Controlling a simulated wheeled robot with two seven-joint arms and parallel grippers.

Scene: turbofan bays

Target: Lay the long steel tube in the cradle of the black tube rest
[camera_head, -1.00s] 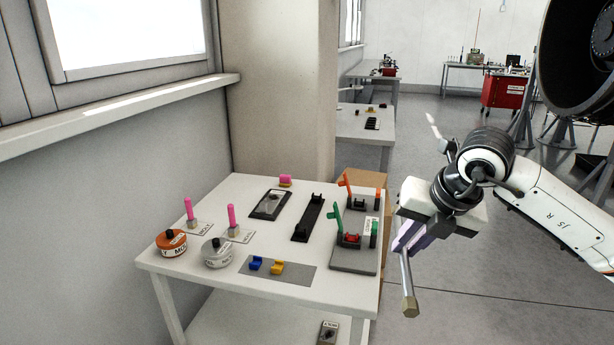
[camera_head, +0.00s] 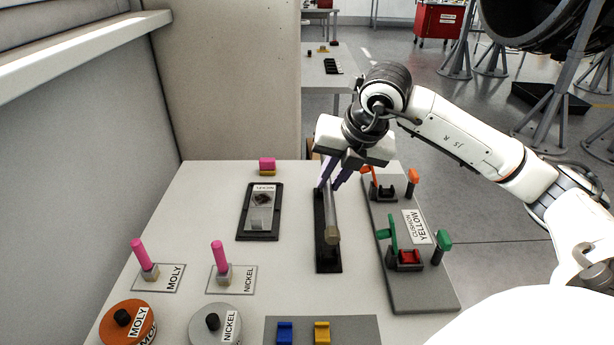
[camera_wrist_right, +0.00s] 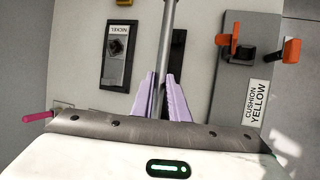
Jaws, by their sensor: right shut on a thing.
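The long steel tube (camera_head: 331,205) is a thin grey rod with a brownish fitting on its near end. My right gripper (camera_head: 333,178) is shut on it from above, and the purple fingers also show around the tube in the right wrist view (camera_wrist_right: 161,88). The black tube rest (camera_head: 329,262) is a narrow black strip on the white table. The tube lies lengthwise over the rest and hides much of it, including its cradles. I cannot tell whether the tube touches the rest. My left gripper is not in view.
To the right is a grey board (camera_head: 425,288) with orange and green clamps and a "CUSHION YELLOW" label. To the left is a black nickel tray (camera_head: 246,228). Pink-handled tools (camera_head: 220,257) and round tins (camera_head: 215,325) stand nearer. Bare table lies between the tray and the rest.

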